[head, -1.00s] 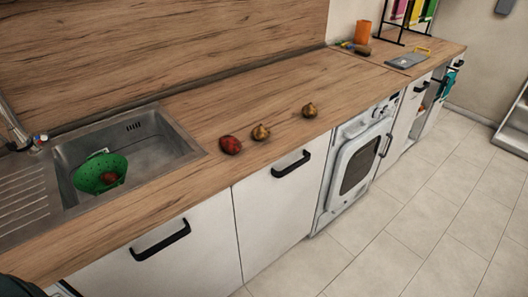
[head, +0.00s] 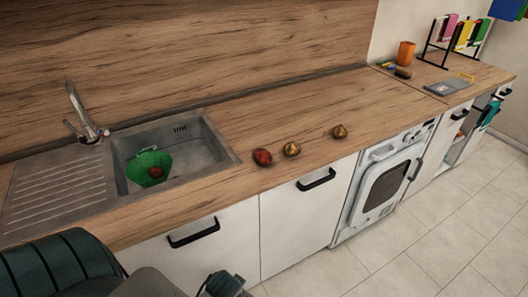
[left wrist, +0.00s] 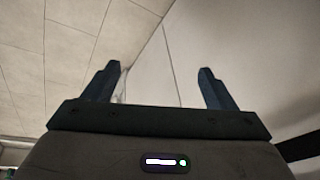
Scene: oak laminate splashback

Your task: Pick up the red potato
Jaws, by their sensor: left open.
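A dark red potato (head: 262,157) lies on the wooden worktop, just right of the sink, near the front edge. A second small reddish round thing (head: 156,173) lies in a green colander (head: 141,162) in the sink; I cannot tell what it is. My left gripper (left wrist: 160,72) shows in the left wrist view with its two fingers apart and nothing between them. It faces pale floor tiles and a light cabinet front, away from the potato. In the head view parts of my arm show at the bottom left. My right gripper is not in view.
Two brownish-gold onions (head: 292,149) and (head: 339,131) lie right of the potato. The steel sink (head: 205,160) with its tap (head: 85,120) is on the left. An orange cup (head: 406,52) and a rack (head: 447,52) stand at the far right. The worktop behind the onions is clear.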

